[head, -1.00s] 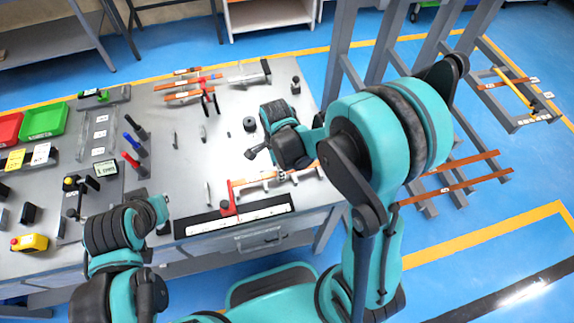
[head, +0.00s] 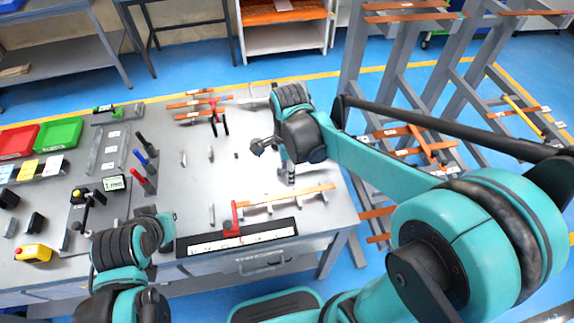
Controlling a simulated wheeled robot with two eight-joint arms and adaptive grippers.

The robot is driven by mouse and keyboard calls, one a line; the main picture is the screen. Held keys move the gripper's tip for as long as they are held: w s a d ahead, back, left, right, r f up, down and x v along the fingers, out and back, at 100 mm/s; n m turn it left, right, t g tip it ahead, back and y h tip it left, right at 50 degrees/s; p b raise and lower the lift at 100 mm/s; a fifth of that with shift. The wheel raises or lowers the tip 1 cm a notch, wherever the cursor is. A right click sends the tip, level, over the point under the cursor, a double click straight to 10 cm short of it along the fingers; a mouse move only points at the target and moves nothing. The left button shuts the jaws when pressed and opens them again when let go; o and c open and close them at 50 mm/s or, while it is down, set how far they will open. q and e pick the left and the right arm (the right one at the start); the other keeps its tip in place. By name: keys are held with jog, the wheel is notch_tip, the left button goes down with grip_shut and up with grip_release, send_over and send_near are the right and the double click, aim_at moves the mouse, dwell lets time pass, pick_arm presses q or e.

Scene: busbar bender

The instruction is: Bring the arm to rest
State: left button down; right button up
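My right arm reaches in from the right. Its dark wrist hangs over the right part of the grey worktable (head: 335,215), and the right gripper (head: 283,158) is mostly hidden under the wrist, so its opening does not show. My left arm is folded at the table's front edge, left of the middle. Its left gripper (head: 163,226) is partly hidden by its own links, and its finger opening cannot be read.
Copper bars (head: 290,197) and a red-handled tool (head: 234,220) lie near the front edge. More bars (head: 198,102) lie at the back. Green (head: 58,133) and red (head: 17,141) bins stand at left. A grey rack (head: 398,85) stands at right.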

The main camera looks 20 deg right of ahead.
jog(key=s+d+r+n+t+b, duration=0.1)
jog(key=s+d+n+t, duration=0.1)
jog(key=n, duration=0.7)
jog(key=s+d+r+n+t+b, duration=0.1)
jog(key=s+d+n+t, duration=0.1)
jog(key=s+n+t, duration=0.3)
jog(key=s+n, duration=0.1)
jog(key=n, duration=0.3)
jog(key=shift+s+d+n, duration=0.15)
jog(key=shift+d+n, duration=0.15)
